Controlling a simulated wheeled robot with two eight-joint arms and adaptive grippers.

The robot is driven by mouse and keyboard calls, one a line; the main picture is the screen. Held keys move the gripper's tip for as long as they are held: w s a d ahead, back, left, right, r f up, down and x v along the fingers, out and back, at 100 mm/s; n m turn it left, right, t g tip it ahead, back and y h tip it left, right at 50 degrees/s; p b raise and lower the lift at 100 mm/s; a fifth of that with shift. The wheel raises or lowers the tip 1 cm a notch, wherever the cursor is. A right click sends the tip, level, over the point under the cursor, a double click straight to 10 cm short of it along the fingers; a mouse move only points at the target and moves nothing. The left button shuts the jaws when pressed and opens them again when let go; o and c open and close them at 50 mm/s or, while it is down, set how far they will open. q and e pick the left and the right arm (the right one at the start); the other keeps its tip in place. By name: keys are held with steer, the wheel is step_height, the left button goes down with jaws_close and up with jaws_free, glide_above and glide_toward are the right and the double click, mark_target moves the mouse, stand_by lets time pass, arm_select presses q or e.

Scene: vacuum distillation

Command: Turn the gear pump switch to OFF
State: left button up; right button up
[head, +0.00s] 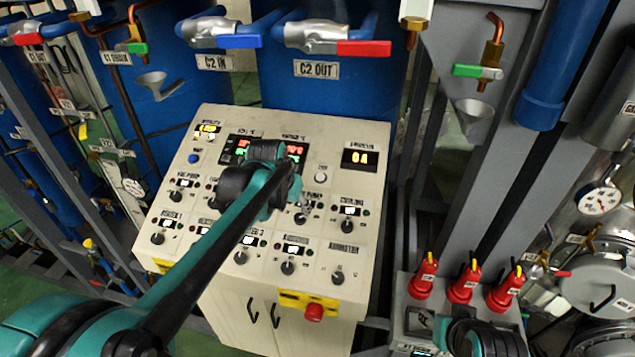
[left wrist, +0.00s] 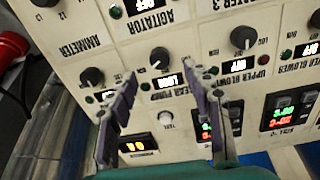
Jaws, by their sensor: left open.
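The gear pump switch (left wrist: 159,59) is a small black knob on the cream control panel, beside a lit white display (left wrist: 168,81). Its label is partly covered and upside down in the left wrist view. In the head view the knob (head: 301,218) shows just past my left gripper (head: 297,201). My left gripper (left wrist: 162,72) is open, with one finger on each side of the knob's display and the tips close to the knob. I cannot tell whether they touch the panel. The knob is not gripped. Of my right arm only a dark part shows low in the head view; its jaws cannot be made out.
Similar knobs stand close around, including upper blower (left wrist: 243,38), agitator (head: 288,268) and ammeter (head: 338,278). A round white button (left wrist: 166,116) lies between the fingers. A red emergency button (head: 314,312) is on the panel's front. Red-capped items (head: 463,283) stand at right.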

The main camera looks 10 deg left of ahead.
mark_target(299, 218)
arm_select(q)
steer(key=x, duration=0.6)
steer(key=shift+w+f, duration=0.25)
steer(key=shift+w, duration=0.15)
steer(key=shift+f, duration=0.25)
steer(key=c, duration=1.1)
